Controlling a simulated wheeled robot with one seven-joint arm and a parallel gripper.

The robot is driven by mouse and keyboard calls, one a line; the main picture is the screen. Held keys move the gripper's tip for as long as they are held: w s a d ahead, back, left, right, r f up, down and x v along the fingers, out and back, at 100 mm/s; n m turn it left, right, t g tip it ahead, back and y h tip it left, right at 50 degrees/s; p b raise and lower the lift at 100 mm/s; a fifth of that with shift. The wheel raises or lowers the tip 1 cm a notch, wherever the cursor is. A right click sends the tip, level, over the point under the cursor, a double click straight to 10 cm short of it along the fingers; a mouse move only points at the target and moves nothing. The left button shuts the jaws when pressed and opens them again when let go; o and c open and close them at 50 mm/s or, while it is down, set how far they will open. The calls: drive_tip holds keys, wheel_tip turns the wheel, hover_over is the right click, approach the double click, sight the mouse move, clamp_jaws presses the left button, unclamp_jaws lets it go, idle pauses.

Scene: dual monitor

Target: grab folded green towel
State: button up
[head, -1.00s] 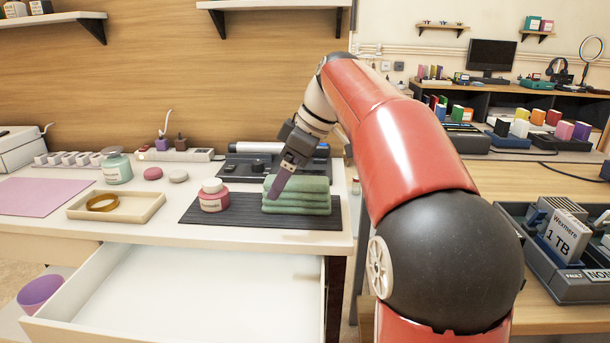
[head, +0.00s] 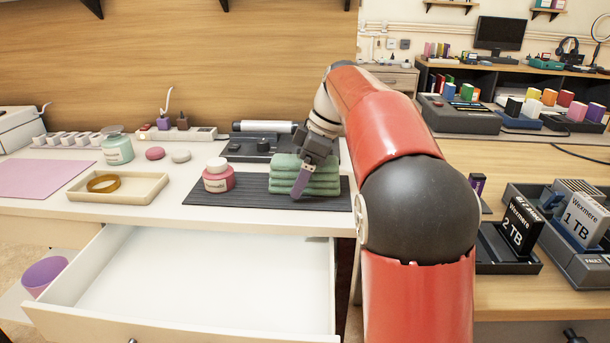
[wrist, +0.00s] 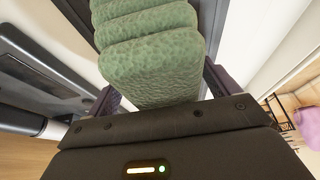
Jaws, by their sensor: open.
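The folded green towel (head: 323,178) lies in layers on a dark ribbed mat (head: 245,190) on the white counter. My gripper (head: 302,186) is at the towel, with a purple finger in front of its near side in the head view. In the wrist view the towel (wrist: 150,50) reaches in between the two purple fingers, which show at its left and right. The jaws are open, and I cannot tell whether either finger touches the cloth. The far finger is hidden in the head view.
A pink jar (head: 218,178) stands left of the towel on the mat. A dark device with a roller (head: 262,145) is behind. An open white drawer (head: 200,275) juts out below the counter. A tray (head: 118,187) with a ring lies left.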

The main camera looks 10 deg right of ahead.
drive_tip(key=c, duration=1.1)
